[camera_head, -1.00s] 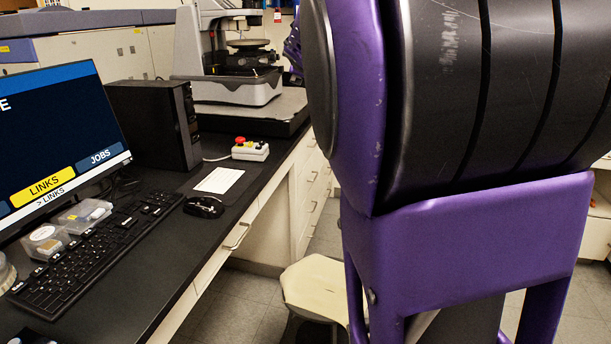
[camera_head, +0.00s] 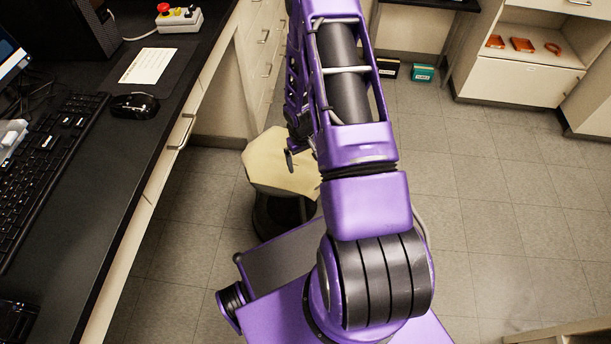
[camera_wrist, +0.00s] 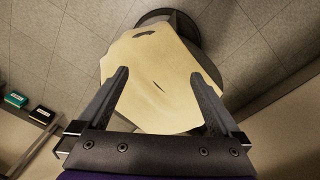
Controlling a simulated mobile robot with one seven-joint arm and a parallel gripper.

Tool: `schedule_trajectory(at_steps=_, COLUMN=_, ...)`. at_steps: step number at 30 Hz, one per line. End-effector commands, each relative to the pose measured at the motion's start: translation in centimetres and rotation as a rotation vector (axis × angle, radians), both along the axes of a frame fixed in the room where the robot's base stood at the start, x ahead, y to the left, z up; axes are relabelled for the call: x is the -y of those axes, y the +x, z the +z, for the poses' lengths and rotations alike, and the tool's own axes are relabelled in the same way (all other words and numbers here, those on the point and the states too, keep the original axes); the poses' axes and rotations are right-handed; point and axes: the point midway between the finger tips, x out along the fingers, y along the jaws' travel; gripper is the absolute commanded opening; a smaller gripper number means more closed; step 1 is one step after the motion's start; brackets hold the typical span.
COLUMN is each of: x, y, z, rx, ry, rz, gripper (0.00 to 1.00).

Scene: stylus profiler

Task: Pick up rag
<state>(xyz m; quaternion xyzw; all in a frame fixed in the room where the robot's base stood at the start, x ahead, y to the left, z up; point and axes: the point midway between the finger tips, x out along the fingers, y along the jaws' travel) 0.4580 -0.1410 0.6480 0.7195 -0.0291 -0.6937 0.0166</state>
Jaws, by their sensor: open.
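A pale yellow rag (camera_head: 270,160) lies draped over a round dark stool (camera_head: 272,215) beside the desk. In the wrist view the rag (camera_wrist: 150,95) fills the middle, with a dark mark near its top and a small dark slit or crease near its centre. My gripper (camera_wrist: 160,76) is open and empty, with its two fingers spread over the rag's left and right sides in that view. I cannot tell how far above the rag they are. In the head view my arm hides the rag's right part and most of my gripper.
The black desk (camera_head: 165,130) runs along the left, holding a keyboard (camera_head: 48,150), a mouse (camera_head: 134,105), a white card (camera_head: 148,66) and a button box (camera_head: 178,18). A shelf (camera_head: 525,50) with orange items stands at back right. The floor (camera_head: 500,200) at right is clear.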

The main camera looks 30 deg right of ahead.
Motion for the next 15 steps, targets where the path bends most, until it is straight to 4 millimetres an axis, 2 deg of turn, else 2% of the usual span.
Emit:
schedule_trajectory(at_steps=1, x=-0.6, y=-1.0, z=-0.8, rx=-0.018, ry=0.032, rz=-0.033, gripper=1.0)
schedule_trajectory(at_steps=4, x=-1.4, y=-1.8, z=-1.7, rx=-0.034, ry=0.063, rz=-0.066, gripper=1.0)
schedule_trajectory(at_steps=11, x=-1.6, y=-2.0, z=-2.9, rx=-0.037, ry=0.069, rz=-0.072, gripper=1.0)
schedule_trajectory(at_steps=15, x=-1.5, y=-1.9, z=-4.4, rx=-0.036, ry=0.068, rz=-0.072, gripper=1.0)
